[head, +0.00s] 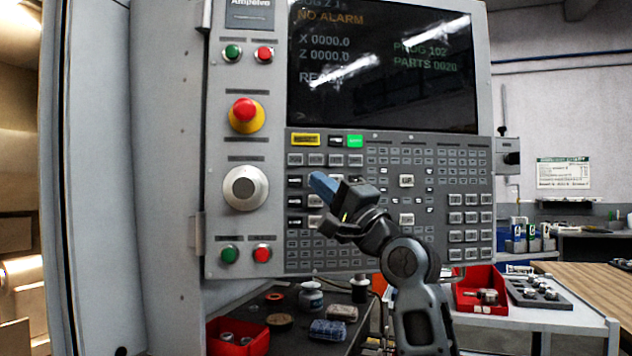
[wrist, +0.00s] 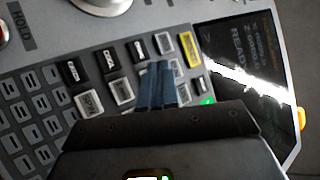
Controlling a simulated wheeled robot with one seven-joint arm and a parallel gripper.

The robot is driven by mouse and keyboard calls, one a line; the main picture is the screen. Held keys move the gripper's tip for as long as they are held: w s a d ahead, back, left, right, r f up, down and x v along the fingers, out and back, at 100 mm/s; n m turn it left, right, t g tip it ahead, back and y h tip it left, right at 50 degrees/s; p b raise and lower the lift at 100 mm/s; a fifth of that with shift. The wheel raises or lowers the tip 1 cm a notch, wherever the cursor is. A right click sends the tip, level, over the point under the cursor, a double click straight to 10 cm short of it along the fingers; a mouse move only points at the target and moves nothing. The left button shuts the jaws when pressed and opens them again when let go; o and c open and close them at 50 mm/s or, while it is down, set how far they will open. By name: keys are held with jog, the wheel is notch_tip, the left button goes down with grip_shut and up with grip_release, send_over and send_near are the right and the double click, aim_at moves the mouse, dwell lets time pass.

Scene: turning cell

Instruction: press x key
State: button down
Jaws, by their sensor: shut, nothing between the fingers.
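The control panel's keypad (head: 432,158) fills the lower right of the machine's panel in the head view, with several small grey, white and black keys. My gripper (head: 322,186) is shut and empty, its blue fingertips in front of the left part of the keypad. In the wrist view the blue fingertips (wrist: 155,85) lie over the keys beside some black keys (wrist: 109,60) and white keys (wrist: 122,91). I cannot tell whether the tips touch a key.
The screen (head: 382,65) above reads NO ALARM, X 0000.0 and Z 0000.0. A red emergency button (head: 244,110) and a silver dial (head: 245,188) are left of the keypad. Below are a dark bench with a red bin (head: 237,338) and a cart with another red bin (head: 481,290).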

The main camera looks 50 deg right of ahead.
dwell(0.4)
jog(key=shift+w+d, duration=0.3)
jog(key=shift+w+d, duration=0.2)
jog(key=shift+w, duration=0.05)
dwell(0.7)
dwell(0.4)
jog(key=shift+s+a+p, duration=0.3)
jog(key=shift+s+a, duration=0.2)
jog(key=shift+s, duration=0.05)
jog(key=shift+s+a+p, duration=0.5)
jog(key=shift+s+a, duration=0.3)
jog(key=shift+s, duration=0.2)
jog(key=shift+s+a+p, duration=0.5)
jog(key=shift+s+a, duration=0.3)
jog(key=shift+s, duration=0.15)
